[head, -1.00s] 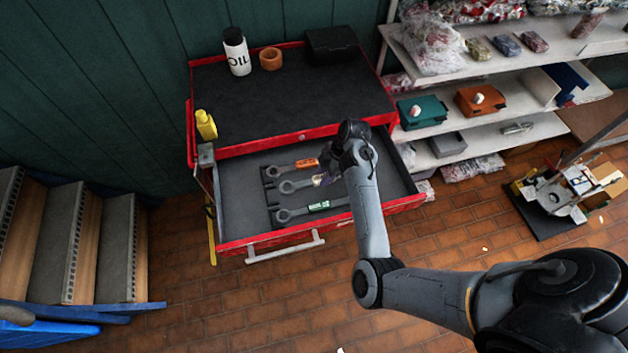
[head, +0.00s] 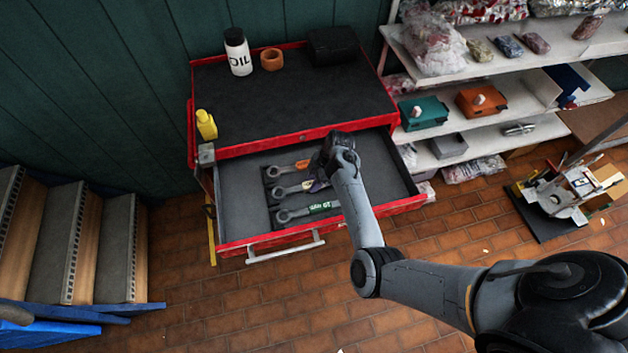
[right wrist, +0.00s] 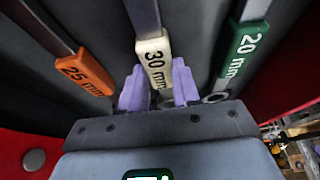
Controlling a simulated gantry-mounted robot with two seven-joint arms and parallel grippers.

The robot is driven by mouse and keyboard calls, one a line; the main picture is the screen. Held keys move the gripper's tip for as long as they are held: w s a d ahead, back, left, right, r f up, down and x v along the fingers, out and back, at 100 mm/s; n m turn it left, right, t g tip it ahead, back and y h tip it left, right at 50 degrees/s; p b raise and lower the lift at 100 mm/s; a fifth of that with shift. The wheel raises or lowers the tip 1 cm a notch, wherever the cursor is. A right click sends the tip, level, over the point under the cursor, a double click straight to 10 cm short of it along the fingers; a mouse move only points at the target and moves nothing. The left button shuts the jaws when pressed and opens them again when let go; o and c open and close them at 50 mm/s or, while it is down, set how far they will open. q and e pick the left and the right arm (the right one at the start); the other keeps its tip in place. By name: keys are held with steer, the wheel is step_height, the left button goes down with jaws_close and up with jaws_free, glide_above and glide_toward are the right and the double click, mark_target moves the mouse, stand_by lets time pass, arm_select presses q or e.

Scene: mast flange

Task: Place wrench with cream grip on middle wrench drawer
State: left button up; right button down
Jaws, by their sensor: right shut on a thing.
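The wrench with the cream grip (head: 281,192), marked 30 mm on its grip (right wrist: 153,58), is in the open drawer (head: 236,215). It lies between the orange-grip wrench (head: 276,172) and the green-grip wrench (head: 290,215), over the middle of a dark holder. My right gripper (head: 319,184) reaches down into the drawer. In the right wrist view its purple fingers (right wrist: 160,88) are shut on the cream grip, one on each side. My left gripper is not in view.
The red cabinet top (head: 285,100) carries an oil bottle (head: 238,52), an orange tape roll (head: 271,59) and a black box (head: 332,45). A yellow bottle (head: 206,125) stands at its left edge. The drawer's left floor and right part are bare. Shelves stand at right.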

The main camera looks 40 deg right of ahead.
steer(key=shift+f, duration=0.1)
steer(key=c, duration=0.8)
jaws_free()
steer(key=shift+d+r, duration=0.15)
steer(key=shift+r, duration=0.25)
steer(key=s+d+r+m+h, duration=0.2)
steer(key=s+d+r, duration=0.4)
steer(key=r, duration=0.3)
steer(key=s+a+r+m+t+h, duration=0.1)
steer(key=s+a+m, duration=0.7)
steer(key=s+a, duration=1)
steer(key=shift+s+r+m+t+h, duration=0.35)
steer(key=shift+s+r, duration=0.45)
steer(key=shift+s, duration=0.4)
